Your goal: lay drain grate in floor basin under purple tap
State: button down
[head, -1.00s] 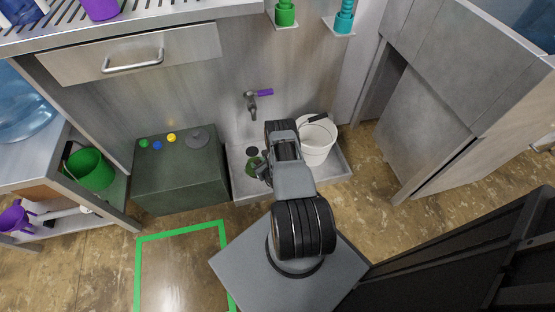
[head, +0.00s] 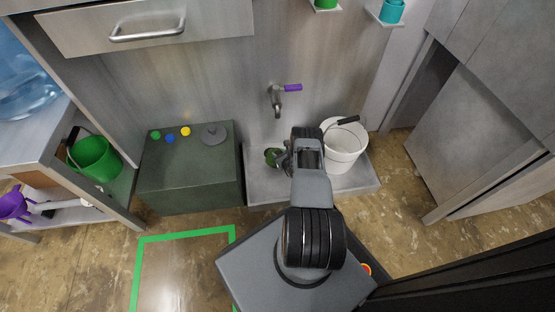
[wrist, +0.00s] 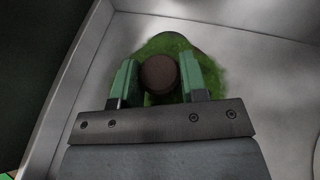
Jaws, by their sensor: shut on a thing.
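The floor basin (head: 358,185) is a light grey tray under the purple-handled tap (head: 277,97). A round grey disc with a small knob, probably the drain grate (head: 214,135), lies on top of the dark green box. My gripper (head: 279,157) is low over the basin. In the wrist view my gripper (wrist: 159,80) has its green fingers shut on a round dark brown knob (wrist: 160,74). A mossy green clump (wrist: 172,45) shows around and beneath the knob; it also shows in the head view (head: 270,157). Whether the clump touches the basin floor cannot be told.
A white bucket (head: 343,155) stands in the basin's right part, close to my arm. The dark green box (head: 190,185) stands left of the basin, with green, blue and yellow knobs on top. A green floor outline (head: 185,236) lies in front of it.

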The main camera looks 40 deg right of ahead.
jog(key=shift+w+d+f, duration=0.15)
jog(key=shift+d+f, duration=0.05)
jog(key=shift+f, duration=0.1)
jog(key=f+b, duration=0.3)
jog(key=shift+w+f, duration=0.2)
jog(key=shift+w, duration=0.05)
jog(key=shift+r, duration=0.1)
jog(key=shift+d, duration=0.1)
jog(key=c, duration=0.7)
grip_release()
jog(key=shift+f, duration=0.2)
jog(key=shift+o, duration=0.2)
jog(key=shift+r, duration=0.1)
